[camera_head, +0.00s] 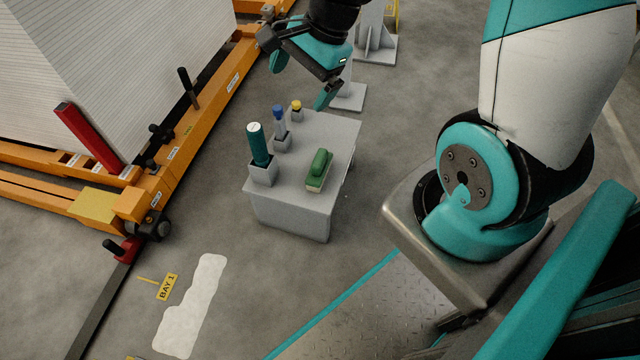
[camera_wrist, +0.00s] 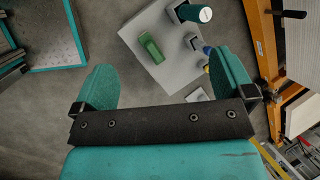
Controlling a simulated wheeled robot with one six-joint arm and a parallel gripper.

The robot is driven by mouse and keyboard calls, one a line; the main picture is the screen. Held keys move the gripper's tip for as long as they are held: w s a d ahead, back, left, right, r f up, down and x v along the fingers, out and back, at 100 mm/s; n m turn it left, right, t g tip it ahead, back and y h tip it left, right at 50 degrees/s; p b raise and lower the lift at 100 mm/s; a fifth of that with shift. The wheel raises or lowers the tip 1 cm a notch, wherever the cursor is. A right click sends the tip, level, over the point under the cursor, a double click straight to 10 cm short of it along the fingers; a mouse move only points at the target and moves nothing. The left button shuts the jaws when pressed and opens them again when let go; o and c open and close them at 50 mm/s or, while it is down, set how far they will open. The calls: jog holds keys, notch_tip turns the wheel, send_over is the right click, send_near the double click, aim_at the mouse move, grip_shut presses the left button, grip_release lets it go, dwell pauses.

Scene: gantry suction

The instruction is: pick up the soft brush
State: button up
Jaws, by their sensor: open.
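The soft brush appears to be the green-handled block with a pale underside (camera_head: 319,169), lying on the right part of a small grey table (camera_head: 290,207). In the wrist view the green brush (camera_wrist: 151,47) shows beyond my fingers, on the grey tabletop. My gripper (camera_head: 300,80) is open and empty, above and behind the far end of the table, apart from the brush. In the wrist view my gripper's two teal fingers (camera_wrist: 163,68) stand wide apart, with the brush ahead of the gap between them.
On the table's left side stand a teal cylinder (camera_head: 259,144), a blue-handled tool (camera_head: 279,120) and a yellow-topped piece (camera_head: 296,105), in grey holders. An orange frame (camera_head: 190,130) with a red post (camera_head: 88,138) and a white stack (camera_head: 120,60) lies left.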

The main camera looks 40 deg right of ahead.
aim_at(321, 157)
jog(key=w+d+f+m+t+h+b, duration=0.1)
jog(key=d+f+m+b, duration=0.2)
jog(key=d+f+m, duration=0.55)
jog(key=d+f+m+h+b, duration=0.1)
jog(key=d+f+m+b, duration=0.4)
jog(key=f, duration=0.6)
jog(key=shift+m, duration=0.35)
jog(key=b+x, duration=0.1)
jog(key=x, duration=0.2)
jog(key=b+x, duration=0.2)
jog(key=x, duration=0.2)
jog(key=b+x, duration=0.1)
jog(key=x, duration=0.3)
jog(key=shift+w+a+b, duration=0.1)
jog(key=shift+a+b, duration=0.3)
jog(key=b+x, duration=0.1)
jog(key=x, duration=0.1)
jog(key=b+x, duration=0.3)
jog(key=shift+w+a+f+b, duration=0.25)
jog(key=shift+a+b, duration=0.05)
jog(key=shift+a, duration=0.2)
jog(key=shift+r, duration=0.15)
jog(key=c, duration=0.7)
jog(key=shift+c, duration=0.2)
jog(key=shift+r, duration=0.1)
